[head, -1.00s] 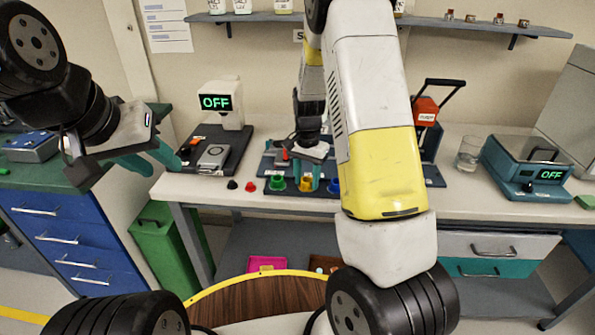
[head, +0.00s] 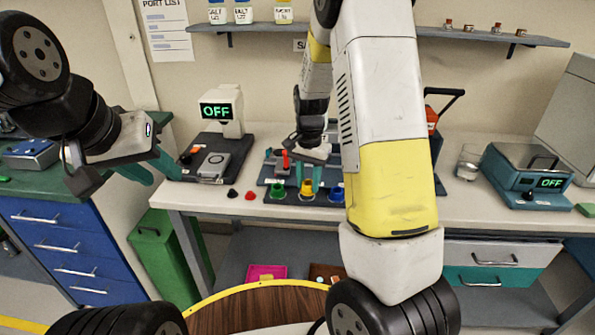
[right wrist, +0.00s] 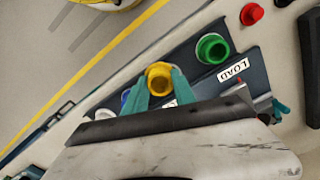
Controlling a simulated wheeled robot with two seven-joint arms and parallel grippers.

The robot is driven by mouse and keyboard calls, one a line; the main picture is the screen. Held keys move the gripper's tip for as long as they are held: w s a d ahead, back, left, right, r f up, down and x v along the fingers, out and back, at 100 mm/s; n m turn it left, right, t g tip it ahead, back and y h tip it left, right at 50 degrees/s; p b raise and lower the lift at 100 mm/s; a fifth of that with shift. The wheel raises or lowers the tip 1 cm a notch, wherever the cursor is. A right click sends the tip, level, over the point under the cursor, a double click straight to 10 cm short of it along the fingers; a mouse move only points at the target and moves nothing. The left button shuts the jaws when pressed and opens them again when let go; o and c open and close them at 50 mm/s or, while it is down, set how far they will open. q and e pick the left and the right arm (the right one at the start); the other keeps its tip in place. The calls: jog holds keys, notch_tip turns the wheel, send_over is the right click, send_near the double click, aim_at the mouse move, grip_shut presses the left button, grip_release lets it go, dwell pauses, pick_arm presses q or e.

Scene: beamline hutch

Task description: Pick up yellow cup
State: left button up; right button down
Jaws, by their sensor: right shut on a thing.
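The yellow cup (head: 307,188) stands in the row at the front edge of the dark tray (head: 274,172), between a green cup (head: 278,190) and a blue cup (head: 336,192). My right gripper (head: 309,179) points down over it with its teal fingers shut on it. In the right wrist view the yellow cup (right wrist: 159,76) sits between the two fingertips, its rim and hollow inside visible. I cannot tell whether it is clear of the tray. My left gripper (head: 153,172) is open and empty at the left, away from the cups.
The green cup is close beside the held one, with a LOAD label (right wrist: 232,70) near it. A red piece (head: 249,195) and a black piece (head: 233,193) lie on the bench. My right arm hides the middle of the bench.

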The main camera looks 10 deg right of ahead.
jog(key=s+r, duration=0.1)
jog(key=s, duration=1.3)
jog(key=shift+a+r, duration=0.2)
jog(key=shift+a, duration=0.25)
jog(key=shift+w, duration=0.15)
jog(key=w+n, duration=0.2)
jog(key=w, duration=0.3)
jog(key=w+n, duration=0.3)
jog(key=w, duration=0.2)
jog(key=w+n, duration=0.2)
jog(key=w, duration=0.3)
jog(key=shift+w+d+f+n, duration=0.15)
jog(key=shift+w+n, duration=0.1)
jog(key=shift+n, duration=0.15)
